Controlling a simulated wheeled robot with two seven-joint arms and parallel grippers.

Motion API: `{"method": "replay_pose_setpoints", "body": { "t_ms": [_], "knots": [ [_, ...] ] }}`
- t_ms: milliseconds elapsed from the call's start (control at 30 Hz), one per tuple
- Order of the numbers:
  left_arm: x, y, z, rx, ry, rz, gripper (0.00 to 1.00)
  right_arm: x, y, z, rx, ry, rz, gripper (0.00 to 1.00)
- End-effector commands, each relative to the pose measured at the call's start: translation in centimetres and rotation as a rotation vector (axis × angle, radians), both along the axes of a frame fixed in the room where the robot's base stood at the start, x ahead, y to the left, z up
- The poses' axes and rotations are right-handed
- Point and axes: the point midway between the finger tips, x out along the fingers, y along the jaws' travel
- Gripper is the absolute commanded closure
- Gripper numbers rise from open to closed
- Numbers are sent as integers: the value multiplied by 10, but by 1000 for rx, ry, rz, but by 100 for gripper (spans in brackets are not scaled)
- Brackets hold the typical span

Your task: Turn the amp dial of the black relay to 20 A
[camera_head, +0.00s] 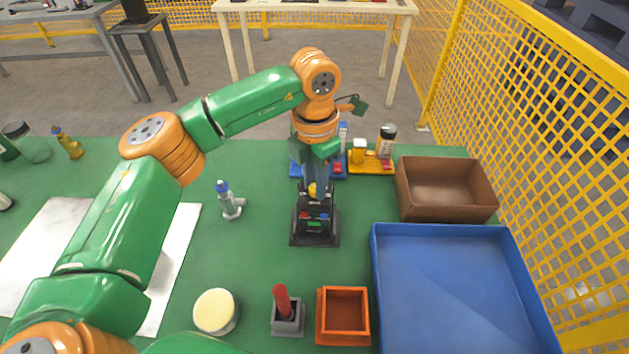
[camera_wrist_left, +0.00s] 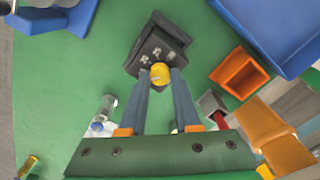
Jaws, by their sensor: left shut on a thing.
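The black relay (camera_head: 316,228) stands upright on its dark base in the middle of the green table. Red, green and blue marks show on its front. Its yellow amp dial (camera_head: 312,190) is on top. My left gripper (camera_head: 317,186) comes down on the relay from above. In the left wrist view the fingers of my left gripper (camera_wrist_left: 160,82) are shut on the yellow dial (camera_wrist_left: 159,74), one on each side, with the black relay (camera_wrist_left: 157,45) beyond. The dial's setting is too small to read. My right gripper is not in view.
A blue tray (camera_head: 376,290) and a brown box (camera_head: 446,215) are at the right. An orange box (camera_head: 344,339), a grey holder with a red stick (camera_head: 283,300) and a round cream-topped thing (camera_head: 215,311) are in front.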

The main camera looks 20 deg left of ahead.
Motion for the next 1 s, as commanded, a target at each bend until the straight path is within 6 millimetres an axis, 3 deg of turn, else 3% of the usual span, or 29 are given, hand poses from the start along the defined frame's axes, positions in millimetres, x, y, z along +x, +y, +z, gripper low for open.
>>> {"method": "replay_pose_setpoints", "body": {
  "t_ms": [600,1000],
  "knots": [
    [0,0,0,1,0,-573,100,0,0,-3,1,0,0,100],
    [0,0,0,0,1,-833,100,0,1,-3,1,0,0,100]
  ]
}}
